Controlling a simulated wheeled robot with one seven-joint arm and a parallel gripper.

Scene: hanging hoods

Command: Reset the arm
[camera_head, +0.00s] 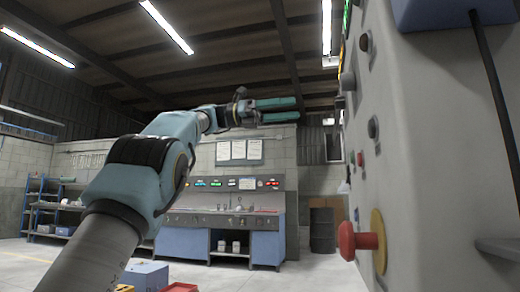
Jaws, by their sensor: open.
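My arm reaches up from the bottom left and stretches toward the right. My gripper (297,109) is at its end, high in the middle of the view. Its two teal fingers point right, one above the other with a gap between them. It is open, and nothing shows between the fingers. The fingertips appear in front of the ceiling and back wall, a little left of the grey machine panel (425,130); how far apart they are in depth I cannot tell.
The panel fills the right side, with a protruding red button (357,241) and several dark knobs. A blue workbench (190,245) with a lit console stands at the back. A blue box (146,276) and a red tray (180,288) are low in front. Shelves (55,205) stand left.

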